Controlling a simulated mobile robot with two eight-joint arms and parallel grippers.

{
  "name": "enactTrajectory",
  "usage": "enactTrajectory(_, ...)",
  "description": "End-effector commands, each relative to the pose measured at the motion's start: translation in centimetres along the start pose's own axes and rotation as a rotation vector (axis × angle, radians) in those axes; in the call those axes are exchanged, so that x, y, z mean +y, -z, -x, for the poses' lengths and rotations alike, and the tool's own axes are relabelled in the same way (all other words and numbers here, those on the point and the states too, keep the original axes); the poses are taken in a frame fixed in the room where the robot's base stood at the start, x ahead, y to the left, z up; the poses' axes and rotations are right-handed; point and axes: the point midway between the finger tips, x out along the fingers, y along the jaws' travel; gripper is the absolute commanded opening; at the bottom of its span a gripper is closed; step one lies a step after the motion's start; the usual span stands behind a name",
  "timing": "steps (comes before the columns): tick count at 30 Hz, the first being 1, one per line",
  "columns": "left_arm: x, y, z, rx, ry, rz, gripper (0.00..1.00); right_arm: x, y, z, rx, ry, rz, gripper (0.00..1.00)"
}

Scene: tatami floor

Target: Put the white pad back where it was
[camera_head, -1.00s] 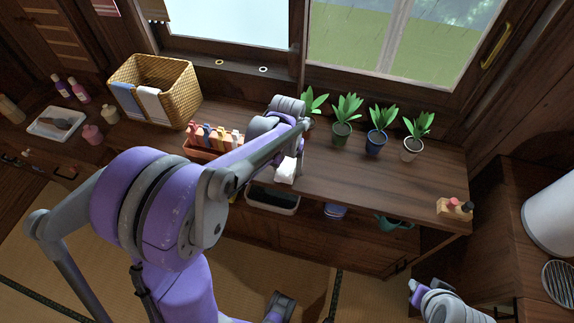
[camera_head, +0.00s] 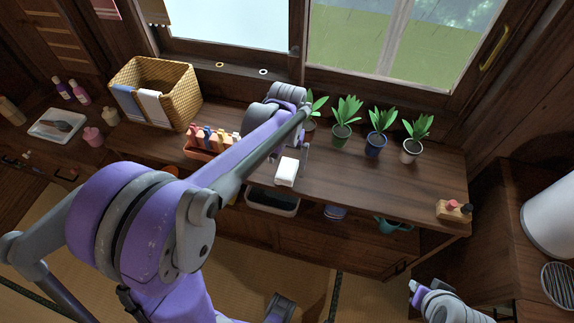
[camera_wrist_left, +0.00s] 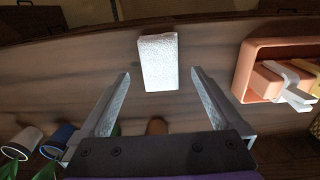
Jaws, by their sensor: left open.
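The white pad (camera_head: 286,173) lies on the wooden counter near its front edge. In the left wrist view the pad (camera_wrist_left: 158,62) lies just beyond the fingertips, roughly centred between them, with nothing gripping it. My left gripper (camera_wrist_left: 160,75) is open and empty, its two fingers apart. In the head view my left arm hides most of that gripper. My right gripper (camera_head: 414,288) is at the lower right, away from the counter; its jaw opening is unclear.
An orange tray (camera_wrist_left: 246,75) with clothespin-like items stands beside the pad, also seen in the head view (camera_head: 204,153). Potted plants (camera_head: 376,143) line the back. A wicker basket (camera_head: 180,92) stands at left.

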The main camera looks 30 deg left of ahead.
Motion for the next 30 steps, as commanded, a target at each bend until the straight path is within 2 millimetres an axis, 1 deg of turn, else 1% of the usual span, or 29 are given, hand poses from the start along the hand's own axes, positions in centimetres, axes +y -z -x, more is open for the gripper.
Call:
enactTrajectory(1,0.0,0.0,1.4,0.000,0.000,0.000,1.00,0.0,0.2,0.2,0.001,0.000,0.000,0.24)
enactTrajectory(3,0.0,0.0,2.9,0.000,0.000,0.000,1.00,0.0,0.3,0.3,0.002,0.000,0.000,0.24)
enactTrajectory(6,0.0,0.0,4.8,0.000,0.000,0.000,1.00,0.0,0.4,0.5,0.003,0.000,0.000,0.24)
enactTrajectory(9,0.0,0.0,6.2,0.000,0.000,0.000,1.00,0.0,0.5,0.6,0.003,0.000,0.000,0.24)
enactTrajectory(14,0.0,-0.2,7.4,0.004,0.000,-0.002,1.00,0.0,0.5,0.7,0.004,0.000,0.000,0.24)
enactTrajectory(17,0.4,-1.4,7.7,0.030,-0.003,-0.017,1.00,0.0,0.5,0.7,0.004,0.000,0.000,0.24)
enactTrajectory(20,1.0,-4.0,7.7,0.088,-0.008,-0.049,1.00,0.0,0.5,0.7,0.004,0.000,0.000,0.24)
enactTrajectory(23,1.7,-7.3,7.2,0.172,-0.017,-0.092,1.00,0.0,0.5,0.7,0.004,0.000,0.000,0.24)
enactTrajectory(24,1.9,-8.7,6.8,0.207,-0.021,-0.111,1.00,0.0,0.5,0.7,0.004,0.000,0.000,0.24)
enactTrajectory(27,2.3,-11.9,5.6,0.291,-0.030,-0.154,1.00,0.0,0.5,0.7,0.004,0.000,0.000,0.24)
enactTrajectory(30,2.6,-14.5,4.3,0.361,-0.040,-0.188,1.00,0.0,0.5,0.7,0.004,0.000,0.000,0.24)
